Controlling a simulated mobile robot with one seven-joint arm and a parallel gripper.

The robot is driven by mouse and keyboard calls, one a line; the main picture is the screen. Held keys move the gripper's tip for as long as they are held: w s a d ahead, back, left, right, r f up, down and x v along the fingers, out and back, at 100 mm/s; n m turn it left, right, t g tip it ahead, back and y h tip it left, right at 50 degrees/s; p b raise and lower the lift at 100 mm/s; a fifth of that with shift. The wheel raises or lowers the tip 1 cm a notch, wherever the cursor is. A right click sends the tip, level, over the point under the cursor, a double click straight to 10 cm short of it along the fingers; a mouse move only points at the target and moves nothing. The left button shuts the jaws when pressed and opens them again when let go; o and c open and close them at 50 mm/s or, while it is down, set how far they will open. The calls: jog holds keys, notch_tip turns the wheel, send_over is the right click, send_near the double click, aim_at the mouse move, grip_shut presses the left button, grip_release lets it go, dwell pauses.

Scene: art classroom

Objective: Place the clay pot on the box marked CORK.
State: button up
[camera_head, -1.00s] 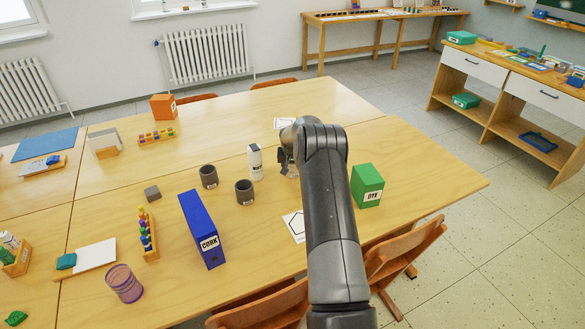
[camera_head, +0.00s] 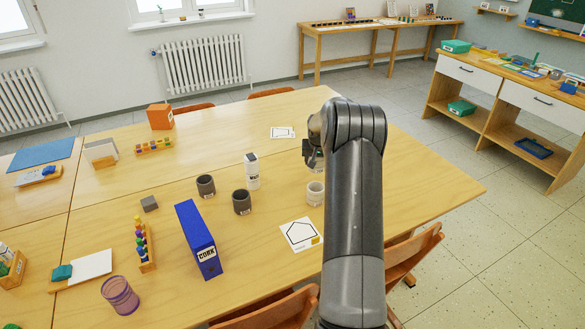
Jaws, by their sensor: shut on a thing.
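My gripper (camera_head: 312,157) is above the table, right of the white bottle. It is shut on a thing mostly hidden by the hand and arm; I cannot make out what. Two dark grey pots, one farther left (camera_head: 206,186) and one nearer (camera_head: 242,202), stand on the table behind the CORK box. A pale pot (camera_head: 315,193) stands below the gripper, partly beside my arm. The pots' labels are too small to read.
A white bottle (camera_head: 252,172) stands close to the dark pots. A bead stand (camera_head: 145,245) and a purple cup (camera_head: 120,296) are left of the CORK box. A card with a pentagon (camera_head: 300,234) lies to its right. Chairs line the near edge.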

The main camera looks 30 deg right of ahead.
jog(key=shift+s+d+r, duration=0.15)
jog(key=shift+s+r, duration=0.1)
jog(key=s+a+r+n+y, duration=0.1)
jog(key=s+a+r+n, duration=0.1)
jog(key=a+r, duration=0.5)
jog(key=s+a+r+n+y, duration=0.1)
jog(key=a+r+n, duration=0.15)
jog(key=a, duration=0.85)
jog(key=s+a+r+n+y, duration=0.1)
jog(key=s+a+r+n, duration=0.2)
jog(key=s+a, duration=0.45)
jog(key=s+a+r+n+y, duration=0.1)
jog(key=s+a+r+n, duration=0.25)
jog(key=a, duration=0.75)
jog(key=shift+m, duration=0.4)
jog(key=w+a+f, duration=0.1)
jog(key=a+f, duration=0.1)
jog(key=a, duration=0.1)
jog(key=a+f, duration=0.2)
jog(key=a, duration=0.2)
jog(key=w+a+f, duration=0.1)
jog(key=a+f, duration=0.1)
jog(key=a, duration=0.2)
jog(key=shift+w+a+f, duration=0.1)
jog(key=shift+w+f, duration=0.15)
jog(key=shift+w, duration=0.1)
jog(key=shift+w+a+f, duration=0.1)
jog(key=shift+a+f, duration=0.1)
jog(key=shift+f, duration=1.95)
